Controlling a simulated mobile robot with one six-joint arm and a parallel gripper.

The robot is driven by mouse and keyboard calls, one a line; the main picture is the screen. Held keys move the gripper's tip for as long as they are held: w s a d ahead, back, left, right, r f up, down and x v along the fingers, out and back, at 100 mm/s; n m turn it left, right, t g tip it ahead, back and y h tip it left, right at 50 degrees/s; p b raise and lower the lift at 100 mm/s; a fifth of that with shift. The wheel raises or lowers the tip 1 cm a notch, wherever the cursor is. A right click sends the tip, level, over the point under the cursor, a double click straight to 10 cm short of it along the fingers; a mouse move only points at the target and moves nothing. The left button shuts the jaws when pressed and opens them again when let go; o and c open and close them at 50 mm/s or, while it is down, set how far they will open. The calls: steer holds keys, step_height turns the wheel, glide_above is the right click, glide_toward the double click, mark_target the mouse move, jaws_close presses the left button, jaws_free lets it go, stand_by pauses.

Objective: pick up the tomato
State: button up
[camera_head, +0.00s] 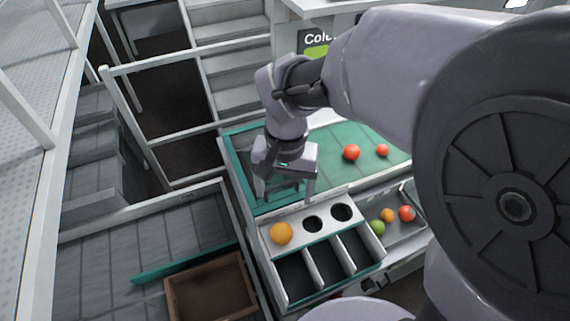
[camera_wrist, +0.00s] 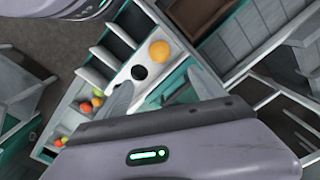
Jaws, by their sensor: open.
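Several tomatoes are in view, and I cannot tell which one the task means. An orange tomato (camera_head: 281,233) sits on a white panel (camera_head: 327,212), in line with two dark round holes; it also shows in the wrist view (camera_wrist: 159,51). Two red tomatoes, one nearer my arm (camera_head: 351,152) and one farther right (camera_head: 382,150), lie on the green belt (camera_head: 330,138). My gripper (camera_head: 284,193) is open and empty, pointing down over the belt's near end, behind the orange tomato and apart from it. Its fingers also show in the wrist view (camera_wrist: 163,90).
Dark open compartments (camera_head: 330,262) lie in front of the panel. A grey tray (camera_head: 399,233) to the right holds a green, an orange and a red tomato. A brown crate (camera_head: 208,262) stands at the lower left. White railings (camera_head: 190,135) stand left of the belt.

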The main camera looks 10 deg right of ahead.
mark_target(281, 229)
steer(key=f+b, duration=0.1)
steer(key=f, duration=0.3)
steer(key=s+f+b, duration=0.1)
steer(key=f+b, duration=0.1)
steer(key=f, duration=0.1)
steer(key=f+b, duration=0.1)
steer(key=f, duration=0.3)
steer(key=shift+s+a+f, duration=0.1)
steer(key=shift+s+f, duration=0.05)
steer(key=shift+f, duration=0.2)
steer(key=f+b, duration=0.2)
steer(key=f, duration=0.3)
steer(key=shift+a+f+b, duration=0.1)
steer(key=shift+a+b, duration=0.2)
steer(key=shift+b, duration=0.1)
steer(key=c, duration=1)
